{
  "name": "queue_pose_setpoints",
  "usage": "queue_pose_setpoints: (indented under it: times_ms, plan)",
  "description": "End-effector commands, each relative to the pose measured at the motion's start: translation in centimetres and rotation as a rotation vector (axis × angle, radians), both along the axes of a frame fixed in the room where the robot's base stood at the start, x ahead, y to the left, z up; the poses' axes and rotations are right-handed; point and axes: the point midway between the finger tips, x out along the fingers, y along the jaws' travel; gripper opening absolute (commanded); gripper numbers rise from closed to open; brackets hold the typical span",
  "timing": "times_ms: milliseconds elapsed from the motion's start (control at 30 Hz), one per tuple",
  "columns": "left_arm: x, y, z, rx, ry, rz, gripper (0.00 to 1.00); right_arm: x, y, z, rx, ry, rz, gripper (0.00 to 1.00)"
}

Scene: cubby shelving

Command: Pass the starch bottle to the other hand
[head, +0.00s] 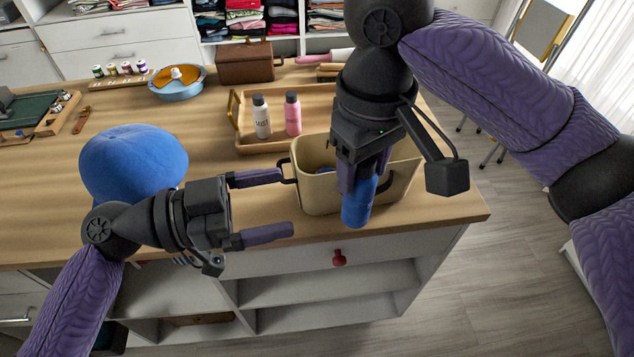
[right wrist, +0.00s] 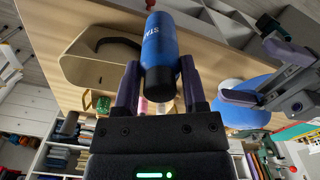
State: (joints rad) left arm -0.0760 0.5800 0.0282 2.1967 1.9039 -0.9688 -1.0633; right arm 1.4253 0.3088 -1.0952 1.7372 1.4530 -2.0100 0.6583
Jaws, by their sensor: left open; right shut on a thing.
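The starch bottle (head: 357,204) is blue, and my right gripper (head: 362,180) is shut on it in front of the beige bin. The right wrist view shows the bottle (right wrist: 160,45) between the right fingers (right wrist: 160,88), with part of its white lettering visible and its dark end toward the gripper. My left gripper (head: 268,207) is open and empty, to the left of the bottle, its fingers pointing toward it with a gap between. The left gripper also shows at the right of the right wrist view (right wrist: 245,70).
A beige bin (head: 312,180) stands at the counter's right end, just behind the bottle. Behind it a wooden tray (head: 270,146) holds a white bottle (head: 261,116) and a pink bottle (head: 293,114). A blue rounded form (head: 133,160) sits behind my left arm. The counter's front edge runs below the grippers.

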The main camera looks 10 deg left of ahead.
Motion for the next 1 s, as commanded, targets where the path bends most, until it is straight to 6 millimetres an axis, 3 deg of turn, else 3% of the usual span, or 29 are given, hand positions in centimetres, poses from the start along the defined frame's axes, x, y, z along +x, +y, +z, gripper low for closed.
queue_pose_setpoints:
  times_ms: [500,867,900,1000]
  plan:
    - [3.6,-10.0,0.0,-0.004,0.004,0.004,0.96,0.0,0.0,0.0,0.000,0.000,0.000,0.00]
    - [4.0,-11.2,-0.1,-0.001,0.005,0.005,0.96,0.0,0.0,0.0,0.000,0.000,0.000,0.00]
    - [4.0,-11.2,-0.1,-0.001,0.005,0.005,0.93,0.0,0.0,0.0,0.000,0.000,0.000,0.00]
    - [4.0,-11.2,-0.1,-0.001,0.006,0.005,0.72,0.0,0.0,0.0,0.000,0.000,0.000,0.00]
